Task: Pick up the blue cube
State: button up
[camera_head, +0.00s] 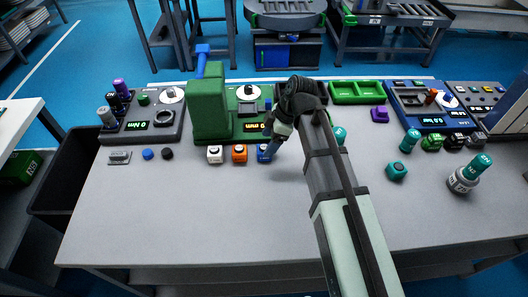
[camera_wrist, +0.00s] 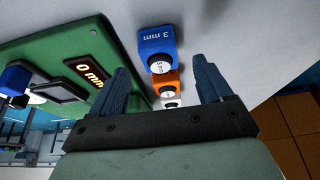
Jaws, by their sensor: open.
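The blue cube (camera_head: 264,154) stands on the grey table, at the right end of a short row with an orange cube (camera_head: 239,153) and a white cube (camera_head: 214,154). In the wrist view the blue cube (camera_wrist: 156,42) is marked "3 mm" and has a round knob. My gripper (camera_head: 273,149) is right beside the blue cube and hides part of it in the head view. In the wrist view my gripper (camera_wrist: 161,72) is open, its two dark blue fingers apart. The blue cube lies ahead of the gap between them, and I cannot tell whether they touch it.
A green machine (camera_head: 208,108) with a display stands just behind the row of cubes. A green tray (camera_head: 356,92) and a dark blue device (camera_head: 426,103) are farther right. The table front is mostly clear.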

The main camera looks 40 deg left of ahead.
aim_at(266, 146)
jog(key=shift+x, duration=2.35)
jog(key=c, duration=1.1)
jog(key=shift+w, duration=0.1)
